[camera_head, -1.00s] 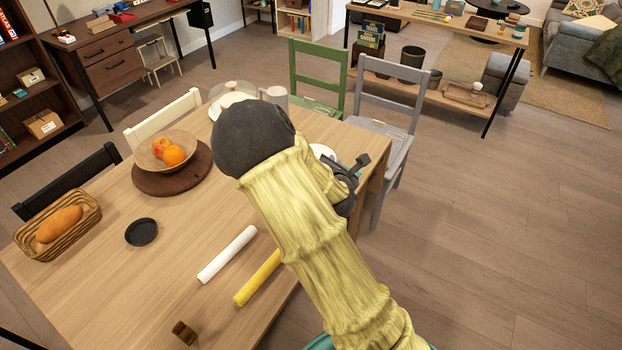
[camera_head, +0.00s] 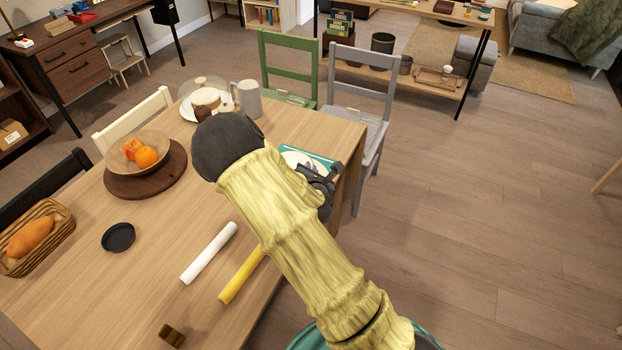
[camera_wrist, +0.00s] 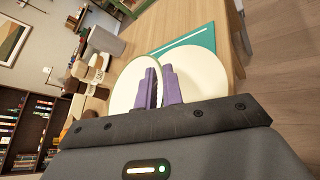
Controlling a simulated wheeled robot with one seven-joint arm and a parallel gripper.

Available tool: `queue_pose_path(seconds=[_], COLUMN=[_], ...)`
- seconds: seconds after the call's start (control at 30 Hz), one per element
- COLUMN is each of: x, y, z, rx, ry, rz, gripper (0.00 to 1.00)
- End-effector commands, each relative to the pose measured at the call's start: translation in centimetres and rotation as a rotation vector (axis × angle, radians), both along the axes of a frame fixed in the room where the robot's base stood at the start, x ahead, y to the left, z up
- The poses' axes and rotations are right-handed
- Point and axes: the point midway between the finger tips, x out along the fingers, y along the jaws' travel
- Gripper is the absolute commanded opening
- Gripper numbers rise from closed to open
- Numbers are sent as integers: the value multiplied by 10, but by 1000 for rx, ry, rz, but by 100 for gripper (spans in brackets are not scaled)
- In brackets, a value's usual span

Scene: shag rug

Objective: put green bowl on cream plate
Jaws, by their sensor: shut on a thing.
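My gripper (camera_wrist: 161,88) has purple fingers, close together over the rim of a pale round piece with a thin greenish edge, which I take to be the green bowl (camera_wrist: 126,88). It is tilted in the wrist view, and its outer side is hidden. The cream plate (camera_wrist: 200,75) lies right beside and beyond the fingers on a teal mat (camera_wrist: 199,42). In the head view the plate (camera_head: 293,157) shows partly behind my arm at the table's far right end. The bowl is not clearly visible there. Whether bowl and plate touch, I cannot tell.
Chairs line the far side.

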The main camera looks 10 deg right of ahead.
Motion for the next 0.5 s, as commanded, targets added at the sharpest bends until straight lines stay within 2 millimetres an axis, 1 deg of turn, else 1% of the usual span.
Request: queue_pose_path(seconds=[0.17, 0.4, 0.5], x=[0, 0, 0], y=[0, 0, 1], z=[-2, -33, -37], rx=[0, -2, 0], ry=[-1, 1, -1], rz=[-1, 1, 0], gripper=[0, 0, 0])
